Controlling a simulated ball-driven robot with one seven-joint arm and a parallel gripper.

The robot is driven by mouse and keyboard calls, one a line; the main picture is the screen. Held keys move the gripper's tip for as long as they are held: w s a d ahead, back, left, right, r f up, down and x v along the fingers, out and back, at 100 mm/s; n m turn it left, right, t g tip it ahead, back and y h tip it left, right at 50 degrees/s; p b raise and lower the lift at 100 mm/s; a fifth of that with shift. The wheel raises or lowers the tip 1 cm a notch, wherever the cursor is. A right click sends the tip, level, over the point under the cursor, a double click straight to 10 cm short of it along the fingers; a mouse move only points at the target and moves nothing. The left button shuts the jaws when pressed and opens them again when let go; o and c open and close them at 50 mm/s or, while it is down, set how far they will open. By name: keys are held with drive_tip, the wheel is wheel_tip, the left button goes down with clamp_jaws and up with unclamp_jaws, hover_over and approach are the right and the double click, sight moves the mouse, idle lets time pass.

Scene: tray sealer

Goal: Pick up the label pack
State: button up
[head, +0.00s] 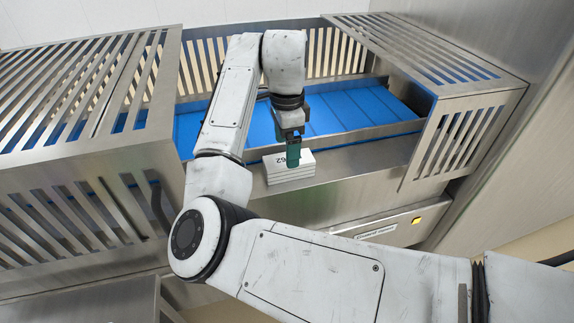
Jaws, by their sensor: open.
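The label pack (291,172) is a white block of stacked layers with dark print on its top. It sits on the metal front ledge of the machine, just in front of the blue belt. My gripper (292,163) is dark with a green part and points down at the pack's top, near its middle. The gripper is open. Its fingertips overlap the pack in this view, and I cannot tell whether they touch it. Part of the pack's top and printed text is hidden behind the gripper.
The blue belt (350,107) runs behind the ledge. Slatted metal guards stand at the left (75,90) and right (465,130), with a slatted back wall behind the belt. A yellow switch (416,220) is on the front panel. The ledge right of the pack is clear.

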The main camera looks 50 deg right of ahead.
sight(276, 169)
drive_tip(key=shift+w+f+p, duration=0.2)
drive_tip(key=shift+f+p, duration=0.25)
drive_tip(key=shift+f, duration=2.35)
drive_tip(key=shift+c, duration=0.4)
drive_tip(key=c, duration=1.1)
drive_tip(key=shift+r, duration=0.15)
